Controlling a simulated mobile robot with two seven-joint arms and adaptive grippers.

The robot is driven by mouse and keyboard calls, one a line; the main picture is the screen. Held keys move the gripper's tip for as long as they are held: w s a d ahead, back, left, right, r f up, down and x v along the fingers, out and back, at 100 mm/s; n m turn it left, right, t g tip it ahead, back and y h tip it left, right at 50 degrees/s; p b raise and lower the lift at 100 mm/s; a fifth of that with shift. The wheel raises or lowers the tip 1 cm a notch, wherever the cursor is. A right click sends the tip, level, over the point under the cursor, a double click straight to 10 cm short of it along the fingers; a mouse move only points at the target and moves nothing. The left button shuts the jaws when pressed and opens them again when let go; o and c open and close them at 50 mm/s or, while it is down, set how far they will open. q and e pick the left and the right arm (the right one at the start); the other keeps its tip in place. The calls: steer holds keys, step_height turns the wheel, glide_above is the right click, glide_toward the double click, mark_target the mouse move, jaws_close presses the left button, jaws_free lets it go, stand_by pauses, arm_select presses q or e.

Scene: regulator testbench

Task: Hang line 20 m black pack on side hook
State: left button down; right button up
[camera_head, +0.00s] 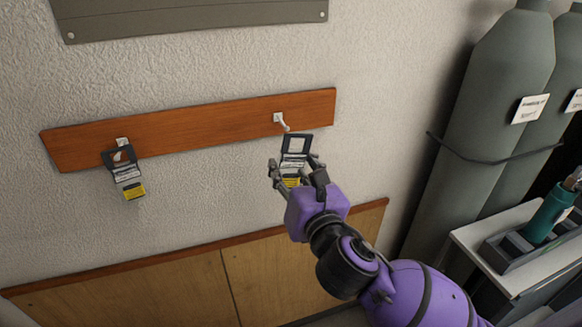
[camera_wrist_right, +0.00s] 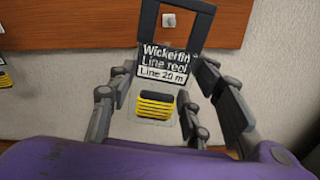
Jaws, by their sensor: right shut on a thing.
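The line 20 m pack (camera_head: 296,146) has a black header with a square opening, a label reading "Line 20 m" and a yellow coil. It shows upright in the right wrist view (camera_wrist_right: 163,75). My right gripper (camera_head: 293,168) is shut on its lower part, with fingers (camera_wrist_right: 150,105) on both sides. The white right-hand hook (camera_head: 281,121) is on the wooden rail, just above the header's upper left in the head view. Its plate (camera_wrist_right: 169,20) shows through the header opening in the wrist view. I cannot tell whether the hook tip enters the opening. My left gripper is out of view.
The wooden rail (camera_head: 205,124) runs along the textured wall. A similar pack (camera_head: 126,180) hangs on its left hook (camera_head: 122,143). Wooden panels (camera_head: 180,290) are below. Grey gas cylinders (camera_head: 495,105) and a white bench (camera_head: 490,238) stand right.

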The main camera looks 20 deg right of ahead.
steer(key=w+f, duration=0.1)
steer(key=w, duration=0.8)
steer(key=shift+w+a, duration=0.15)
steer(key=shift+w, duration=0.1)
stand_by(0.6)
steer(key=shift+f, duration=0.15)
stand_by(0.4)
steer(key=o, duration=1.3)
